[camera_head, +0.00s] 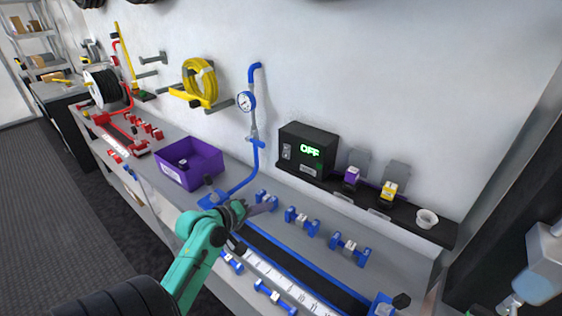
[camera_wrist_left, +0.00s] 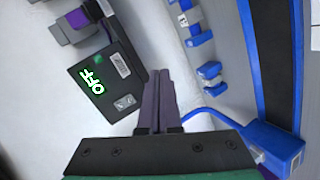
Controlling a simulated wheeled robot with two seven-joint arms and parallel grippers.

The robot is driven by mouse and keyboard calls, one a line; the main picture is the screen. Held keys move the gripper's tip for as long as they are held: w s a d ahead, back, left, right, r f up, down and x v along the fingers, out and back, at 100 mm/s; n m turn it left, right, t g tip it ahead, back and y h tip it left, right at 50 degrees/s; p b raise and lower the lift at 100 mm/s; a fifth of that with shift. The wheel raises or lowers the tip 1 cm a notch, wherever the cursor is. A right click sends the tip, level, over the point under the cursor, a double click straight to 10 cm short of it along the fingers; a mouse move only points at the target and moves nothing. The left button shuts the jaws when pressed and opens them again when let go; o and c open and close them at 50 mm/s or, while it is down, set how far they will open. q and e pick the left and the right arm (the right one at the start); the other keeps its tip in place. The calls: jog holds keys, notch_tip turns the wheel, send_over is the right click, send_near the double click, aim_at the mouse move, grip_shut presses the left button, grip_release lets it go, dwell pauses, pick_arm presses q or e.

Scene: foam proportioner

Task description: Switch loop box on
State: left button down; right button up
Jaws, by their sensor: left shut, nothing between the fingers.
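The black loop box (camera_head: 322,143) stands on the black wall shelf, and its display reads OFF in green. A small switch plate (camera_head: 287,151) is on the left of its front face, with a pale label below the display. In the left wrist view the box (camera_wrist_left: 82,103) appears turned on its side, left of the fingers, with its switch plate (camera_wrist_left: 124,102) near the fingers. My left gripper (camera_head: 264,207) is shut and empty, over the bench in front of and below the box, apart from it. It also shows in the left wrist view (camera_wrist_left: 159,78).
A purple bin (camera_head: 191,164) and a blue pipe with a gauge (camera_head: 245,102) are left of the box. Blue clamps (camera_head: 302,221) line the bench near my gripper. Purple (camera_head: 351,177) and yellow (camera_head: 388,191) items and a white cup (camera_head: 427,219) are right of the box.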

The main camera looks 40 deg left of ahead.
pick_arm(q)
jog(key=a+r+n+t+y, duration=0.1)
jog(key=a+r+n+t, duration=0.2)
jog(key=a+r+n, duration=0.2)
notch_tip(320, 180, up, 2)
jog(key=shift+a+r, duration=0.25)
jog(key=shift+a, duration=0.3)
jog(key=shift+w, duration=0.25)
jog(key=p, duration=0.5)
send_near(285, 157)
jog(key=w, duration=0.6)
jog(key=shift+w+d+f, duration=0.15)
jog(key=shift+w+f, duration=0.05)
jog(key=shift+f, duration=0.1)
jog(key=shift+w+f, duration=0.15)
jog(key=shift+w, duration=0.1)
